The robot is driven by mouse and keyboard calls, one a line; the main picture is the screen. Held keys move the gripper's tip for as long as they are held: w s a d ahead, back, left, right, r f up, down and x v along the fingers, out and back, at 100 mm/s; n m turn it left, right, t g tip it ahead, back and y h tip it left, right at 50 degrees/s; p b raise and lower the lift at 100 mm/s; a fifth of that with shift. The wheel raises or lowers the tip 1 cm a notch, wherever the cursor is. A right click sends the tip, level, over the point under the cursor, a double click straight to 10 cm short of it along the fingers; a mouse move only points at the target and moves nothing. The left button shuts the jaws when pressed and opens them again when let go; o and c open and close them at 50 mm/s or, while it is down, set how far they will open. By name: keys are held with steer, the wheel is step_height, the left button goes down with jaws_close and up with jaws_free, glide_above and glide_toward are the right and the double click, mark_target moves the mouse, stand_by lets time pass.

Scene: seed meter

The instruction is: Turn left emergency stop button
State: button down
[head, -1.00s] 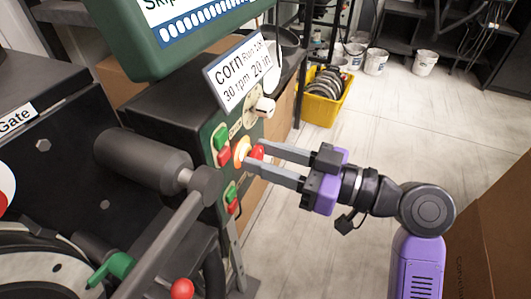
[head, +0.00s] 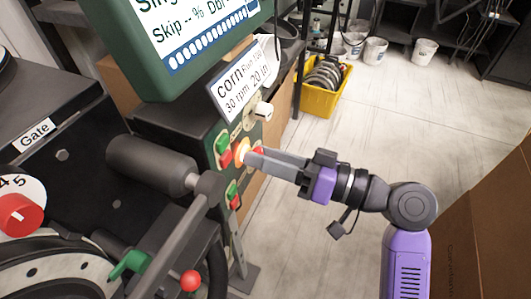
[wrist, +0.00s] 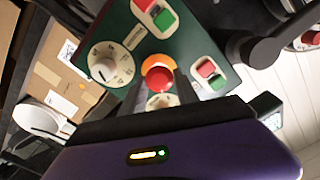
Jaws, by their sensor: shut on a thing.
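The emergency stop button is a red knob with a glowing orange-yellow ring (head: 241,150) on the green control panel; in the head view my fingers hide most of the knob. In the wrist view the red knob (wrist: 159,80) sits between my two fingers, with the orange ring behind it. My gripper (head: 256,160) reaches the panel from the right and is shut on this knob. In the head view one finger largely covers the other.
Red and green push-button pairs (head: 223,142) and a pale dial (wrist: 111,64) are close beside the knob. A dark cylinder (head: 150,163) on a bar juts out left of the panel. A brown box (head: 490,225) stands at the right. Floor between is clear.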

steer(key=c, duration=1)
jaws_free()
steer(key=shift+a, duration=0.1)
steer(key=shift+o, duration=0.2)
steer(key=v, duration=0.7)
steer(key=shift+d+b, duration=0.35)
steer(key=shift+d, duration=0.05)
steer(key=shift+s, duration=0.1)
